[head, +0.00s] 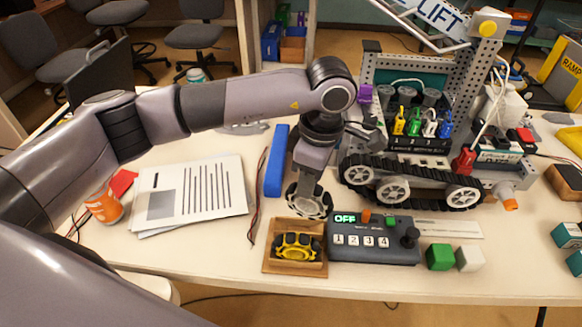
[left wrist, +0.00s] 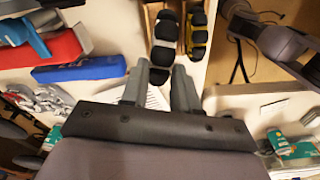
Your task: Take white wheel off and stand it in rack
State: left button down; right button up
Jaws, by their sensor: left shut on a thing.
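The white wheel (head: 309,202), a pale hub ringed by black rollers, is upright in my left gripper (head: 310,185). It hangs just behind the wooden rack (head: 273,266). A yellow wheel (head: 297,246) with black rollers stands in the rack. In the left wrist view the fingers of my left gripper (left wrist: 160,88) are on the white wheel (left wrist: 164,45), beside the yellow wheel (left wrist: 198,38). Whether the white wheel touches the rack or table is hard to tell. My right gripper is not in view.
A control box (head: 373,250) with a joystick adjoins the rack's right side. The tracked robot (head: 412,180) stands behind it. A blue box (head: 276,160) and papers (head: 192,195) lie to the left. Green (head: 440,257) and white (head: 470,258) cubes sit at right.

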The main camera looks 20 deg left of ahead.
aim_at(299, 200)
pick_arm(q)
jog(key=a+n, duration=0.2)
jog(key=n, duration=0.1)
jog(key=shift+w, duration=0.1)
jog(key=shift+f+b, duration=1)
jog(key=shift+f, duration=1.05)
jog(key=shift+r, duration=0.1)
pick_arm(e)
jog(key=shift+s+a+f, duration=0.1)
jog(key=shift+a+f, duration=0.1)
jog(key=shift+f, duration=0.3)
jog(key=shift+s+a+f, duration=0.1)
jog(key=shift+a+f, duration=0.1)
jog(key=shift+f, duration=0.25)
pick_arm(q)
jog(key=shift+f+b, duration=0.2)
jog(key=shift+b, duration=0.45)
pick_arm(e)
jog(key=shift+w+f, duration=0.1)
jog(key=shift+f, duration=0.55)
pick_arm(q)
jog(key=shift+f+b, duration=1.55)
jog(key=shift+b, duration=0.05)
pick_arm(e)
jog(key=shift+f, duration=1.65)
pick_arm(q)
jog(key=c, duration=0.8)
grip_release()
